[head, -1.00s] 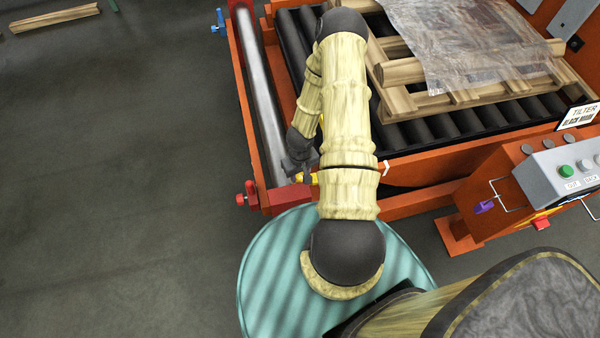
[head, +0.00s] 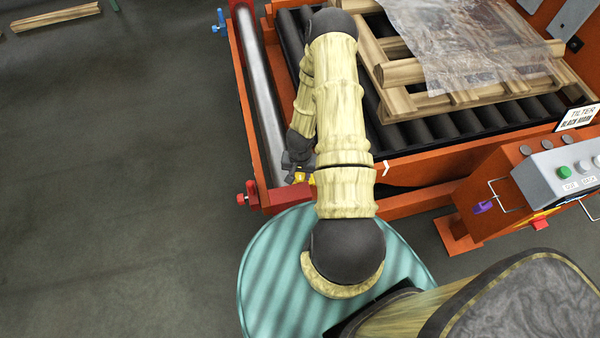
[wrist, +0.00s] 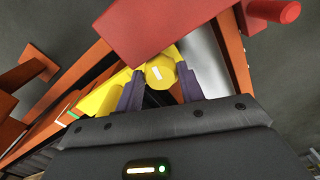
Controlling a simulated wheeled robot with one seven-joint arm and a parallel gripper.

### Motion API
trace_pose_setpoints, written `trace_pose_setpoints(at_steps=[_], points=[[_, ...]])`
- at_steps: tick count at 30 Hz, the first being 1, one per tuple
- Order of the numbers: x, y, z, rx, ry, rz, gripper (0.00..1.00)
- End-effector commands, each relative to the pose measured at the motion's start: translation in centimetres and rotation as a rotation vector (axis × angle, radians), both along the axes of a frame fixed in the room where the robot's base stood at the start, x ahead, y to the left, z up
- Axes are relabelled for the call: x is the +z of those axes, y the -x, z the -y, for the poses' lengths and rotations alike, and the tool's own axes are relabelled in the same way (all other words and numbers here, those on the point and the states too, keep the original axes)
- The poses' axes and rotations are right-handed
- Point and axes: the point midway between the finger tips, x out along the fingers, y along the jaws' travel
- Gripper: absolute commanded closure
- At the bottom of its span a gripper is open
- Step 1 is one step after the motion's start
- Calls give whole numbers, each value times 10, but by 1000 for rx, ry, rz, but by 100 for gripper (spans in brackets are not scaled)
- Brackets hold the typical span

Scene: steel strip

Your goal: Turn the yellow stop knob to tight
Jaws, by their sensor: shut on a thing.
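The yellow stop knob (wrist: 160,73) has a white mark on its face. In the wrist view it sits between the two purple-grey fingers of my gripper (wrist: 158,85), which is shut on it. In the head view a yellow bit of the knob (head: 301,177) shows beside my gripper (head: 297,166), near the front left corner of the orange frame. My arm hides part of this spot in the head view. How tight the knob is cannot be told.
A red block (wrist: 155,25) is close above the knob in the wrist view. A red knob (head: 246,195) juts from the frame's left corner. A steel roller (head: 261,105) runs along the left side. A pallet (head: 410,98) lies on the black rollers. Open floor (head: 110,180) lies left.

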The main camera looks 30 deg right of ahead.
Motion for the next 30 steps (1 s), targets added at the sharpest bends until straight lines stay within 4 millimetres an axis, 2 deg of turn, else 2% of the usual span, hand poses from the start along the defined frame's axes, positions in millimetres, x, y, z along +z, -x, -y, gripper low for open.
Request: trace_pose_setpoints(at_steps=[15,16,19,30], points=[[0,-1,0,-37,0,1,85],[0,-1,0,-37,0,1,60],[0,-1,0,-37,0,1,41],[3,0,0,-36,1,1,41]])
